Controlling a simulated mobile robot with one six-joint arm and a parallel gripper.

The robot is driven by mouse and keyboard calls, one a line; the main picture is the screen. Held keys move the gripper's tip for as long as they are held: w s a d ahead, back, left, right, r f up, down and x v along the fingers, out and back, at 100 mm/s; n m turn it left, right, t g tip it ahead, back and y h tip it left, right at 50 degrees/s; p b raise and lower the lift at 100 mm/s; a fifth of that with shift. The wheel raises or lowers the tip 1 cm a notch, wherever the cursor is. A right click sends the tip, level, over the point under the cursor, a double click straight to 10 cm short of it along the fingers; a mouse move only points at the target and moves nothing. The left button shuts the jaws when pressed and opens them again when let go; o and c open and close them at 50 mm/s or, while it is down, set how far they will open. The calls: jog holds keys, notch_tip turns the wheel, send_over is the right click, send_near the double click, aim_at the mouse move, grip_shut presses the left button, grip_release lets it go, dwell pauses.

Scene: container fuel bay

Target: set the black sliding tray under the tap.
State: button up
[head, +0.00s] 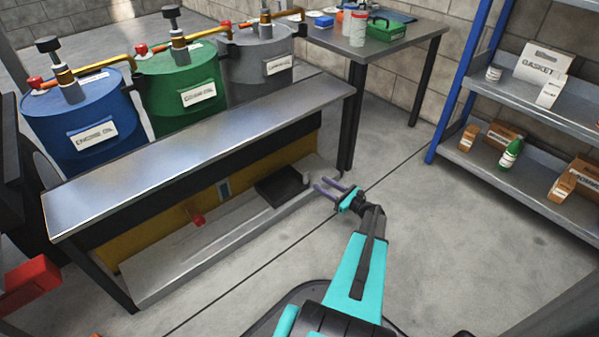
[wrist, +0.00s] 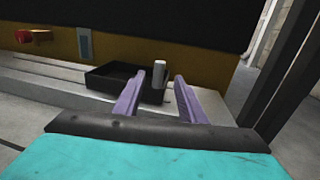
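The black sliding tray (head: 279,190) sits on the low grey ledge under the metal bench, near its right end. It has a short upright light-grey post (wrist: 159,73) at its right front. The tray also shows in the wrist view (wrist: 104,79), just ahead of the fingers. My gripper (head: 330,187) is open and empty, its two purple fingers (wrist: 158,100) pointing at the post from a short way off. A red tap (head: 198,220) is on the yellow panel left of the tray, and shows at the upper left in the wrist view (wrist: 24,36).
The metal bench top (head: 205,140) overhangs the ledge (head: 190,262). Blue, green and grey drums stand behind it. A table leg (head: 352,120) stands close to the right of the tray. Shelving (head: 520,160) is at the right. The floor between is clear.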

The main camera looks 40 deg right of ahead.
jog(key=shift+w, duration=0.15)
jog(key=w+b, duration=0.1)
jog(key=w, duration=0.3)
jog(key=w+b, duration=0.2)
jog(key=w, duration=0.2)
jog(key=w+a+b, duration=0.1)
jog(key=w+b, duration=0.1)
jog(key=w, duration=0.2)
jog(key=shift+a+f, duration=0.1)
jog(key=shift+f, duration=0.05)
jog(key=shift+w+b, duration=0.4)
jog(key=shift+w, duration=0.35)
